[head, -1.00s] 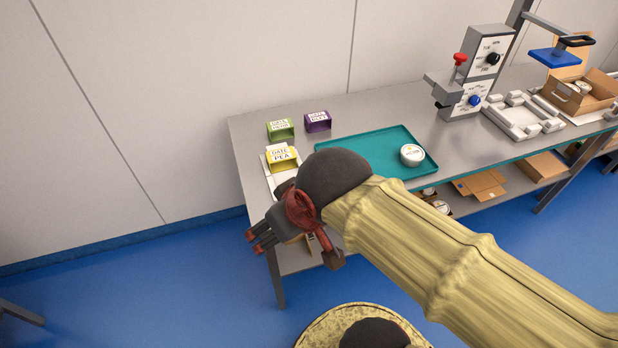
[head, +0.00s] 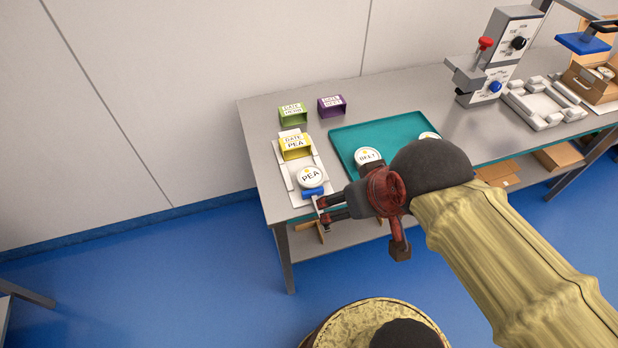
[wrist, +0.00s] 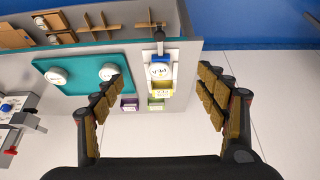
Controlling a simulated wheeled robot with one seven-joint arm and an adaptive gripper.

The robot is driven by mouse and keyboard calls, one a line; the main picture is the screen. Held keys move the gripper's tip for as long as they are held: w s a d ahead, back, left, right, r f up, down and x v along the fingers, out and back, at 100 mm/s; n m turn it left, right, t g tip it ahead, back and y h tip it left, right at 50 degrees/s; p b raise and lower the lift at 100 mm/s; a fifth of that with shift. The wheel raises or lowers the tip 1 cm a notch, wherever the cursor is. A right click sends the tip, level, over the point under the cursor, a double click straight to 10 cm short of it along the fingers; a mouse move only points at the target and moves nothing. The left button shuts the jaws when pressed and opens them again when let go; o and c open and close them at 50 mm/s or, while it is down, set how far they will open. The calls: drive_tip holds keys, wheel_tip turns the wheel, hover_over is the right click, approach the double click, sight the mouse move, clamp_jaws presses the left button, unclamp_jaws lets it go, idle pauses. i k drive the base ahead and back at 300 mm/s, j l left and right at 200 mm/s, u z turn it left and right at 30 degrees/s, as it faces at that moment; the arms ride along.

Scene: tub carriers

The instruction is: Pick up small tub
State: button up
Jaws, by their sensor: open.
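A small round white tub marked PEA (head: 310,178) sits on a white carrier (head: 284,170) at the table's left end, between a yellow PEA gate (head: 295,146) and a blue handle (head: 312,192). A tub marked BEET (head: 367,157) stands on the teal tray (head: 345,137); another tub (head: 429,135) there is partly hidden by my arm. My gripper (head: 322,209) is open and empty at the table's front edge, near the blue handle. In the wrist view, the PEA tub (wrist: 160,71) appears between my spread fingers (wrist: 160,80), apart from both.
Green (head: 292,113) and purple (head: 331,106) gates stand behind the carrier. A grey press with a red knob (head: 492,62) stands farther right, beside a white fixture (head: 543,105) and a cardboard box (head: 592,84). A lower shelf (head: 345,238) runs under the table.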

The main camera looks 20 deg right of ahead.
sight(310, 176)
drive_tip(key=j+z, duration=0.25)
drive_tip(key=z, duration=0.2)
drive_tip(key=j+z, duration=0.3)
drive_tip(key=z, duration=0.2)
drive_tip(key=j+z, duration=0.25)
drive_tip(key=z, duration=0.2)
drive_tip(key=k+j+z, duration=0.1)
drive_tip(key=j, duration=0.35)
drive_tip(key=k+j+z, duration=0.1)
drive_tip(key=k+j, duration=0.2)
drive_tip(key=j, duration=0.15)
drive_tip(key=k+j+z, duration=0.1)
drive_tip(key=j, duration=0.35)
drive_tip(key=k+j+z, duration=0.1)
drive_tip(key=k+j, duration=0.25)
